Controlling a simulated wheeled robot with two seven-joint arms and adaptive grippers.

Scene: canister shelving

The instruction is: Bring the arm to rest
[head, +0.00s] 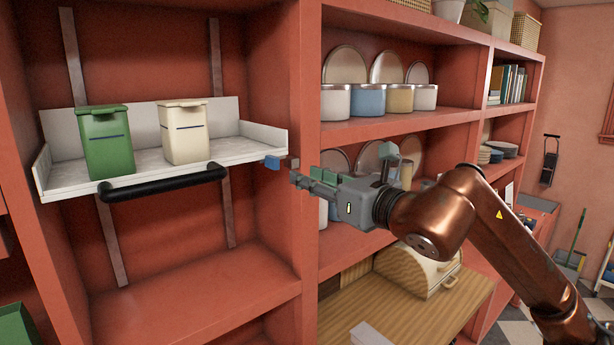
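My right arm (505,245), copper-coloured, comes in from the lower right and bends at a raised elbow. Its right gripper (293,174), grey with greenish finger parts, points left in front of the upright between two shelf bays. The fingertips are near the right end of a white pull-down shelf (262,143), close to a small blue piece (272,162) there. No held object shows, but the narrow side-on view hides the gap between the fingers. My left gripper is not in view.
A green canister (108,145) and a cream canister (184,137) stand upright on the white shelf. A black bar handle (163,184) runs along its front. Behind the arm are shelves with pots (370,101) and a wooden bread box (420,268) on a wooden counter (400,312).

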